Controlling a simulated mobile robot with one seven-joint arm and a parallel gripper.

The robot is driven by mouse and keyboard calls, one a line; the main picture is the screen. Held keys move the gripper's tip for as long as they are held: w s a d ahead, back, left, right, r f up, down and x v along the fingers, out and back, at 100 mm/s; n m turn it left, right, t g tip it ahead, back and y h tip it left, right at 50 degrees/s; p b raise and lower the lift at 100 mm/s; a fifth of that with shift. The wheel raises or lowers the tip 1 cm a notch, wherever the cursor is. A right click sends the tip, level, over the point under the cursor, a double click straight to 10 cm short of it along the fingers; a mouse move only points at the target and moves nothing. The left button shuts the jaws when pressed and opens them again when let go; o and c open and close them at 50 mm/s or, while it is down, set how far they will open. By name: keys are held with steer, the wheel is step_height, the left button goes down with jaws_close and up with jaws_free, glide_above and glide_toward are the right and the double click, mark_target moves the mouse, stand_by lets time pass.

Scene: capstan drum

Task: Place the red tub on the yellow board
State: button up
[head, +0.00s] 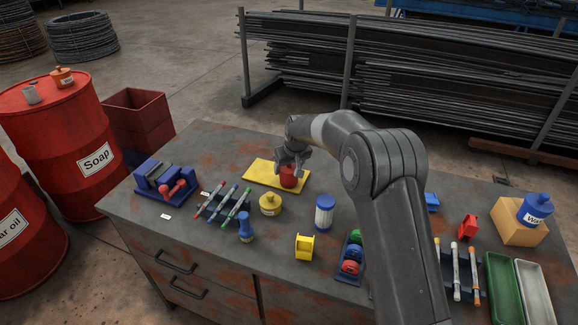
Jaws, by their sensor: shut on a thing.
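The yellow board (262,172) lies flat on the grey, rust-stained workbench, toward its far side. The small red tub (288,178) is at the right part of the board. My gripper (291,164) is above the tub and shut on it from the top. The tub looks upright. I cannot tell whether its base touches the board or hangs slightly above it. The gripper hides the tub's top, and my forearm passes to the right of it.
Near the board stand a yellow pot (270,205), a marker rack (224,203), a blue bottle (246,228) and a white jar with blue lid (324,213). A blue tool holder (165,181) is at left. My arm covers the bench's right middle.

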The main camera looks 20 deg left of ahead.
steer(key=shift+f, duration=0.15)
steer(key=o, duration=1.2)
steer(key=v, duration=1.2)
steer(key=shift+r, duration=0.2)
